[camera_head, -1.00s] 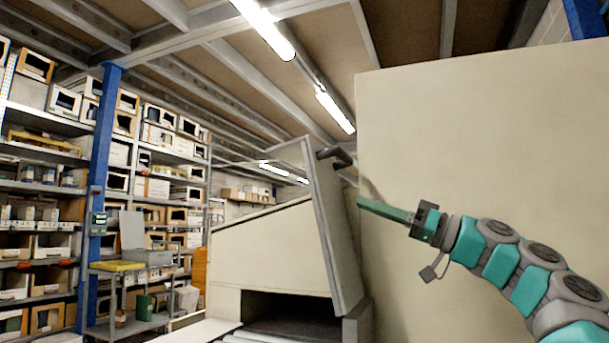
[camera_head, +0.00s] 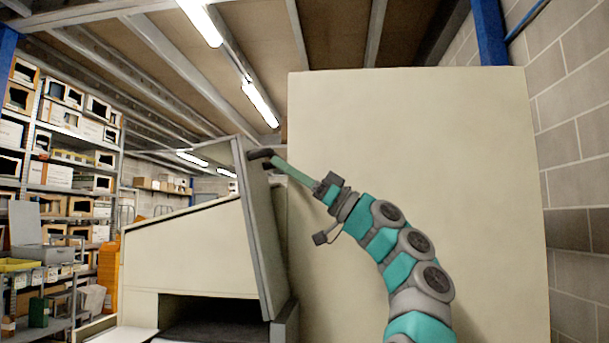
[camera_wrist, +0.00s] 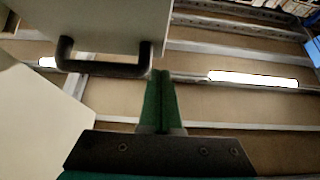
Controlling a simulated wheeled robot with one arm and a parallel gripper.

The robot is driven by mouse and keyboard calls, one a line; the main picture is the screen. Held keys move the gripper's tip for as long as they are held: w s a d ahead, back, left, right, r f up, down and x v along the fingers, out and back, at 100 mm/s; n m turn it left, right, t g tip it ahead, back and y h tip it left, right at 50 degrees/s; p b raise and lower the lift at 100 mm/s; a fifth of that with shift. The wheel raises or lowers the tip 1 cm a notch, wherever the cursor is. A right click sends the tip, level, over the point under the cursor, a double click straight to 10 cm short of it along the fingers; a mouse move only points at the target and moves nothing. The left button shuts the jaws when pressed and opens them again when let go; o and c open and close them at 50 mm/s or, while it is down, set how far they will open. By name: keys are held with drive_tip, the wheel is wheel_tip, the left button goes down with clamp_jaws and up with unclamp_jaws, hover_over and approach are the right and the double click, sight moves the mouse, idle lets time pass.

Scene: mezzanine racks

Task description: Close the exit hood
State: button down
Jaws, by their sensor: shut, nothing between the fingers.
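The exit hood (camera_head: 258,235) is a pale panel standing raised and steeply tilted at the end of a cream machine (camera_head: 190,250). Its dark handle (camera_head: 262,154) sticks out near the top edge; it also shows in the wrist view (camera_wrist: 105,68). My gripper (camera_head: 276,161) is shut and empty, its green fingers pointing up and left with the tips right at the handle. In the wrist view the shut fingers (camera_wrist: 159,78) are just right of the handle's right end. I cannot tell whether they touch it.
A large cream panel (camera_head: 420,170) stands behind my arm. A dark opening (camera_head: 215,308) lies below the hood. Racks of boxes (camera_head: 65,115) and a cart with a yellow tray (camera_head: 20,265) are at the left. A block wall (camera_head: 575,140) closes the right.

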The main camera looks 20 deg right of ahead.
sight(246, 160)
drive_tip(key=shift+w+a+f+b, duration=0.1)
drive_tip(key=shift+w+a+b, duration=0.3)
drive_tip(key=shift+a, duration=0.7)
drive_tip(key=shift+w+a+f+b, duration=0.1)
drive_tip(key=shift+w+a, duration=0.45)
drive_tip(key=shift+a, duration=0.5)
drive_tip(key=shift+a, duration=0.1)
